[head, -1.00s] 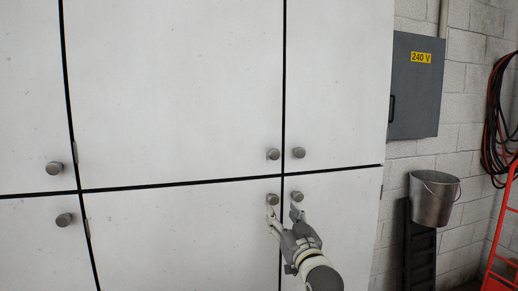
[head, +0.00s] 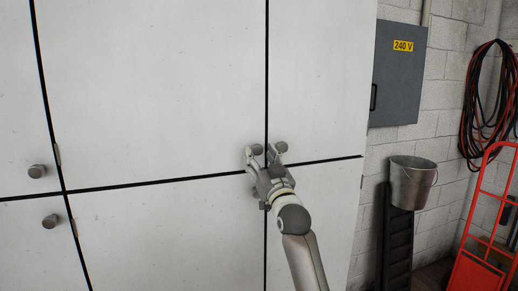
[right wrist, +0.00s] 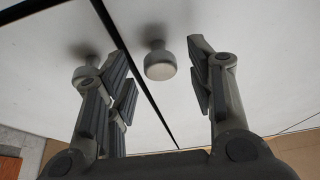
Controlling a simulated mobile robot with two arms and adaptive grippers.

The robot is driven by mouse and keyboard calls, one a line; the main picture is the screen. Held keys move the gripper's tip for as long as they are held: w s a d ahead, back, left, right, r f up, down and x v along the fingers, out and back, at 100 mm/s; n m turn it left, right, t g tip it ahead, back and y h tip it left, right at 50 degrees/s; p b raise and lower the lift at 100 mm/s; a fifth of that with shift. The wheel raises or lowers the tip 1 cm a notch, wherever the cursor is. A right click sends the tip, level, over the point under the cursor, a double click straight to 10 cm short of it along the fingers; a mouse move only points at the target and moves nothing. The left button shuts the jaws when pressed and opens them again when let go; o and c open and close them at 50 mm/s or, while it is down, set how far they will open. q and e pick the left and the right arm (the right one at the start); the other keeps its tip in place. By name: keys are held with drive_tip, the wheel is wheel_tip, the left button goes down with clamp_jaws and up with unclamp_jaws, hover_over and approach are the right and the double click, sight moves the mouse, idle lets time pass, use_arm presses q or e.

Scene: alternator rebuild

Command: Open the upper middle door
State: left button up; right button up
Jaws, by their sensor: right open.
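The upper middle door (head: 150,90) is a large pale panel, shut flush with its neighbours. Its round grey knob (head: 256,149) sits at its lower right corner. My right gripper (head: 263,156) is in front of that corner, open, with its fingers spread on either side of the knob. In the right wrist view, the knob (right wrist: 160,66) shows between the open fingers (right wrist: 160,75), with gaps on both sides. A second knob (right wrist: 86,74), across the dark seam, is partly behind the left-hand fingers. My left gripper is not in view.
The upper right door's knob (head: 282,147) is close beside my right gripper. The lower doors' knobs near the seam are mostly hidden by the gripper. To the right are a grey electrical box (head: 398,75), a metal bucket (head: 412,182) and a red hand truck (head: 483,225).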

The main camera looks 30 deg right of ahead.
drive_tip(key=shift+w+d+r, duration=0.15)
drive_tip(key=shift+w+r, duration=0.1)
drive_tip(key=shift+w, duration=0.4)
clamp_jaws()
